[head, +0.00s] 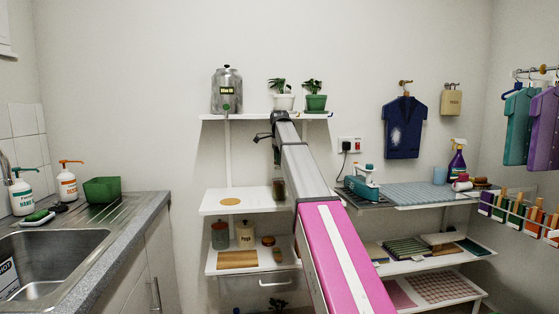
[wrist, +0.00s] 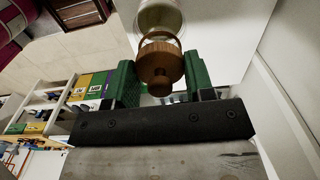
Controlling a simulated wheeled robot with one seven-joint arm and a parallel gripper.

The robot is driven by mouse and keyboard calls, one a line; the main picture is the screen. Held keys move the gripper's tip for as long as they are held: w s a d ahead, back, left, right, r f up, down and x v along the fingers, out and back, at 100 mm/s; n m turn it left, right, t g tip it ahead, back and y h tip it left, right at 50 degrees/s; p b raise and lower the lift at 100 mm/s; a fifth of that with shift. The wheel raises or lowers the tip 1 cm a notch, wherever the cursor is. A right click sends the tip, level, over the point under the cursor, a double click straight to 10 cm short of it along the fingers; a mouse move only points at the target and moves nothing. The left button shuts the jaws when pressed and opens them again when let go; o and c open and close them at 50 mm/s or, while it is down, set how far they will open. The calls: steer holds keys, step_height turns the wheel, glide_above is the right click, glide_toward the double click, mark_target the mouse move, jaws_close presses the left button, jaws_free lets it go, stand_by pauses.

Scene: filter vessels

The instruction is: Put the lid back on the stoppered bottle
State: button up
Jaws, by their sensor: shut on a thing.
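A brown wooden lid with a round knob (wrist: 160,68) sits between the green fingers of my gripper (wrist: 161,78) in the wrist view. My gripper is shut on it. Just beyond the lid, a pale round glass vessel (wrist: 158,14) shows at the top edge, partly cut off. I cannot tell whether lid and vessel touch. In the head view, a dark glass bottle (head: 279,189) stands on the middle white shelf, partly covered by my arm. The fingers and lid cannot be made out in the head view.
Above, the upper shelf (head: 215,117) bears a metal dispenser (head: 227,92) and two potted plants. The lower shelf (head: 222,272) holds jars. A sink (head: 50,262) is at left.

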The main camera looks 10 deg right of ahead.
stand_by(0.3)
steer(key=o, duration=1.4)
steer(key=shift+r, duration=0.1)
steer(key=shift+r, duration=3.4)
jaws_close()
steer(key=shift+f, duration=2.45)
steer(key=shift+r, duration=0.15)
